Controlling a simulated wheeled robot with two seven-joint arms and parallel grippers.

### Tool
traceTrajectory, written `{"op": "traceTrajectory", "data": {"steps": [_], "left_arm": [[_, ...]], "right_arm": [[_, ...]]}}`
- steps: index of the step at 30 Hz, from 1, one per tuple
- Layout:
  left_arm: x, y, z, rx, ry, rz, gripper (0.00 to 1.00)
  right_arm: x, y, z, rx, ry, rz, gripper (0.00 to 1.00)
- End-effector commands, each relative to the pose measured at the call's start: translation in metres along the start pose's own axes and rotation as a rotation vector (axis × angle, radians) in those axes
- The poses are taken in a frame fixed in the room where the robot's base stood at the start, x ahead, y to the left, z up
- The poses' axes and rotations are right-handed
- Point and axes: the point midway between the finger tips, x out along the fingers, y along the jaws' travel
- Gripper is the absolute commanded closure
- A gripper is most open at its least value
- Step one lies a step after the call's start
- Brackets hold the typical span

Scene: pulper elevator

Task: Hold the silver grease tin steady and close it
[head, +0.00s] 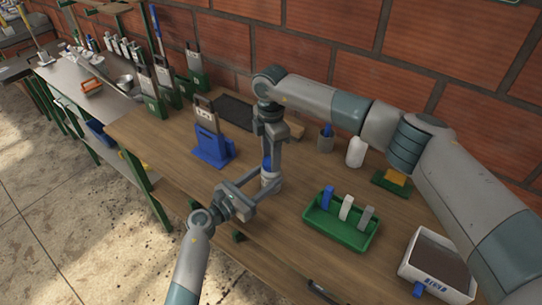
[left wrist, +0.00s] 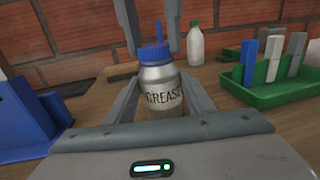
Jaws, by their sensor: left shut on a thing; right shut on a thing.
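The silver grease tin (left wrist: 163,98) stands upright with a dark GREASE label; in the head view its body (head: 269,181) is mostly hidden by my gripper.
A green tray (head: 340,232) with blue, white and grey pieces lies to the right. A blue holder (head: 213,150) stands left. A white bin (head: 437,262) is at far right. The bench's front edge is close.

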Motion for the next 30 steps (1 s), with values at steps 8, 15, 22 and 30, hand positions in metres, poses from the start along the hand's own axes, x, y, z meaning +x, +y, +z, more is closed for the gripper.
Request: {"op": "traceTrajectory", "data": {"steps": [8,15,22,30], "left_arm": [[-0.0004,-0.0008,-0.0014,-0.001,0.002,-0.001,1.0],[-0.0004,-0.0009,-0.0014,-0.001,0.002,-0.002,1.0],[-0.0005,-0.0008,-0.0015,-0.001,0.002,-0.002,1.0],[-0.0005,-0.0008,-0.0015,-0.001,0.002,-0.002,1.0]], "right_arm": [[-0.0005,0.0008,0.0009,0.417,0.0,0.002,0.82],[-0.0008,0.0013,0.0011,0.716,0.001,0.003,0.82],[-0.0008,0.0013,0.0015,0.77,0.0,0.004,0.82],[-0.0006,0.0011,0.0014,0.767,0.0,0.003,0.43]]}}
